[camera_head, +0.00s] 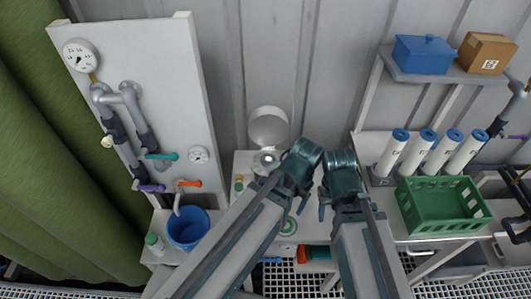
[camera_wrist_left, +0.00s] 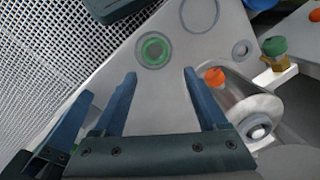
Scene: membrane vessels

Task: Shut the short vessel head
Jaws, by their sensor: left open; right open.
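The short vessel head is probably the round white lid (camera_head: 268,127), which stands raised at the back of the bench. Below it is a round metal fitting (camera_head: 266,161), partly covered by my left arm. My left gripper (camera_wrist_left: 160,73) is open and empty over the pale bench top; in the head view my arm largely hides it. In the left wrist view a white round part with a metal centre (camera_wrist_left: 257,127) lies right of its fingers, beside an orange knob (camera_wrist_left: 214,76). My right gripper (camera_head: 323,206) is open, beside the left one, with nothing seen in it.
A panel (camera_head: 150,60) with gauges and pipes and a blue bucket (camera_head: 188,229) stand left. A green crate (camera_head: 441,205) and several white cylinders (camera_head: 426,150) stand right. A green ring (camera_wrist_left: 154,50) and a brass valve with green cap (camera_wrist_left: 275,50) are near the left gripper.

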